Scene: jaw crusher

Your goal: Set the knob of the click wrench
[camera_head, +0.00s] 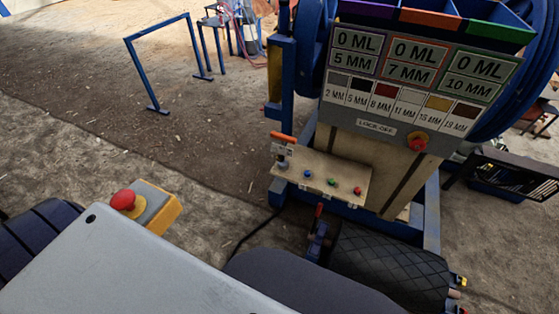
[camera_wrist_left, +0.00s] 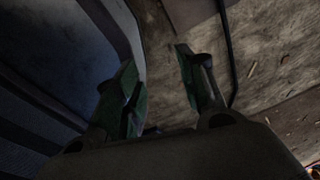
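I cannot make out a click wrench or its knob for certain in either view. No gripper is visible in the head view, and my right gripper is in neither view.
The jaw crusher's labelled sign panel (camera_head: 415,85) has colored bins above it and a red knob (camera_head: 417,142) below. A black patterned cylinder (camera_head: 390,262) lies in front. A blue frame (camera_head: 145,75) stands at the left on open ground. A dark cable (camera_wrist_left: 229,55) runs across the wrist view.

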